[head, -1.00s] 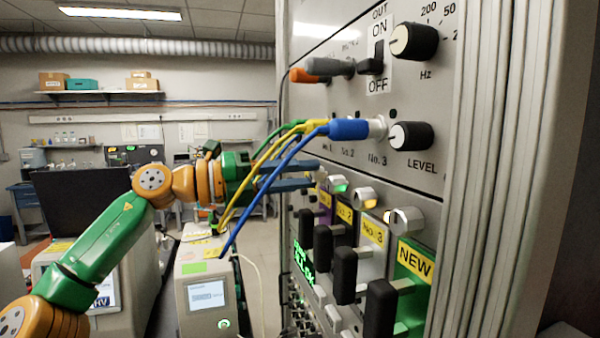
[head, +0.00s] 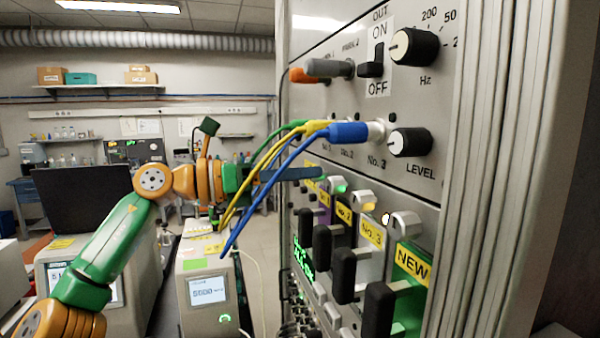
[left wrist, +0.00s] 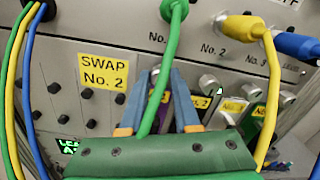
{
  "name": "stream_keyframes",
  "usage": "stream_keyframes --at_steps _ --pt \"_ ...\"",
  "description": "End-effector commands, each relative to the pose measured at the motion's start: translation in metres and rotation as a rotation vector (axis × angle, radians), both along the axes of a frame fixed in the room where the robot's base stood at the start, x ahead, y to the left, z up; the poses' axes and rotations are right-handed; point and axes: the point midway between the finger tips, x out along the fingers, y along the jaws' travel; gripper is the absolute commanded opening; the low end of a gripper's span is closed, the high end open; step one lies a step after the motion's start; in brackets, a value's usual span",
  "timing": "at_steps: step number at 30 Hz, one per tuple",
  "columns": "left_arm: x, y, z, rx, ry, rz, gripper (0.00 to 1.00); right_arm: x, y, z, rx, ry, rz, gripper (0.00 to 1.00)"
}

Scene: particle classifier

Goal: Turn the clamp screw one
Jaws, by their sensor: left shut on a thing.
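My left gripper (head: 318,173) reaches from the left to the instrument panel. In the left wrist view its two blue fingers (left wrist: 168,68) converge at the top of the purple-labelled module. They are shut on clamp screw one, which the fingertips and a green cable mostly hide. Silver clamp screws stand in a row to the right, above module No. 2 (head: 335,184), module No. 3 (head: 362,199) and the green NEW module (head: 405,224). The No. 2 screw (left wrist: 208,84) also shows in the left wrist view. My right gripper is not in view.
Green, yellow and blue cables (head: 345,132) hang from the panel just above and in front of my gripper. Black module handles (head: 343,272) stick out below the screws. A box with a display (head: 207,290) stands on the left.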

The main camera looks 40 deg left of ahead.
Motion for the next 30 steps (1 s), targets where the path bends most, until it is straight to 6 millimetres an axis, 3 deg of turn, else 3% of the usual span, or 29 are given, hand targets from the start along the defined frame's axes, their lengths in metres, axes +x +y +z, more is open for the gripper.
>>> stream_keyframes --at_steps 23,24,27,30 --pt "0.0006 -0.001 -0.0033 0.084 -0.033 -0.003 0.0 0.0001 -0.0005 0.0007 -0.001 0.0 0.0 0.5" --pt "0.0006 -0.001 -0.0033 0.083 -0.032 -0.003 0.38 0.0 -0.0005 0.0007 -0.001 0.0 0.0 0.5" --pt "0.0005 -0.0008 -0.0027 0.082 -0.034 -0.003 0.6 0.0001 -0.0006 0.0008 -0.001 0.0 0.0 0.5" --pt "0.0004 -0.0006 -0.002 0.082 -0.036 -0.002 0.6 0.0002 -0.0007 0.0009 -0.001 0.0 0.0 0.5"
